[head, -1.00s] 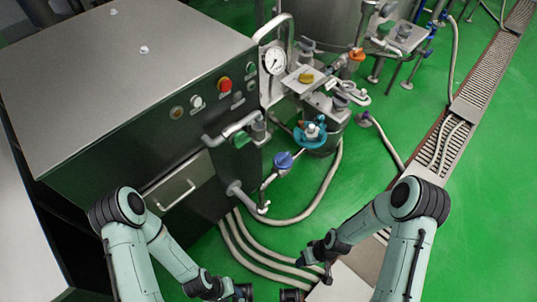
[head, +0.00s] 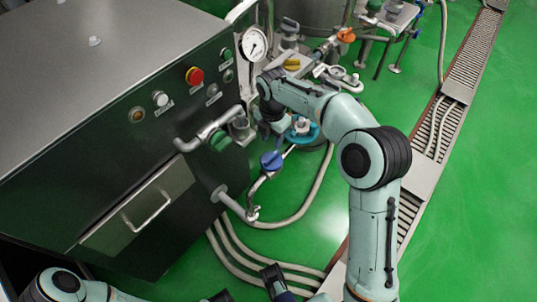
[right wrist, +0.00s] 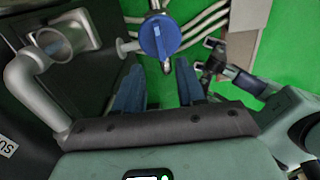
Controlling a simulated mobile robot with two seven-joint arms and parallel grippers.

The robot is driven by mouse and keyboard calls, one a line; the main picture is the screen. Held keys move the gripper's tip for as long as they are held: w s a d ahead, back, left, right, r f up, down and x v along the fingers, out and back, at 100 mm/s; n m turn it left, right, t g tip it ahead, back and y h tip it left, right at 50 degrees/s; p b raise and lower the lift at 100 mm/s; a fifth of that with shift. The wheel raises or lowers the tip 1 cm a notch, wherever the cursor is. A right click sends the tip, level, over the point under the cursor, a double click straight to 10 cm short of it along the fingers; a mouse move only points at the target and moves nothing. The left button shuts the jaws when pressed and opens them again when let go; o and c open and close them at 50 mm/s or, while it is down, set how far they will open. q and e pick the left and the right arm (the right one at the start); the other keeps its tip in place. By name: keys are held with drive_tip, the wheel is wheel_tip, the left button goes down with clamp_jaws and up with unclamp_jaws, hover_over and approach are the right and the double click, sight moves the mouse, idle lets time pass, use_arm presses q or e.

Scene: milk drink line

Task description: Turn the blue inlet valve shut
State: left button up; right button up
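The blue inlet valve (head: 271,160) sits on a thin pipe beside the dark cabinet, low over the green floor. In the right wrist view its round blue knob (right wrist: 160,37) has a raised bar that runs roughly up and down the picture. My right gripper (head: 266,131) is just behind the valve in the head view. In the right wrist view its two blue fingers (right wrist: 158,84) are spread with nothing between them. The knob appears past the fingertips, not between them. My left gripper (head: 248,290) is at the bottom edge, partly cut off.
A teal ring fitting (head: 304,133) is behind, partly covered by my right arm. The cabinet (head: 110,150) bounds the left; hoses (head: 235,255) cross the floor below.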

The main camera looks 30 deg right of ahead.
sight(272, 156)
wheel_tip(272, 156, down, 8)
drive_tip(key=shift+f+b, duration=0.25)
drive_tip(key=shift+b, duration=0.5)
use_arm(q)
drive_tip(key=shift+w+a+f+t, duration=0.25)
drive_tip(key=shift+w+f+t, duration=0.05)
drive_tip(key=shift+w+f, duration=0.7)
use_arm(e)
drive_tip(key=shift+f, duration=0.7)
use_arm(q)
drive_tip(key=shift+s, duration=0.1)
use_arm(e)
clamp_jaws()
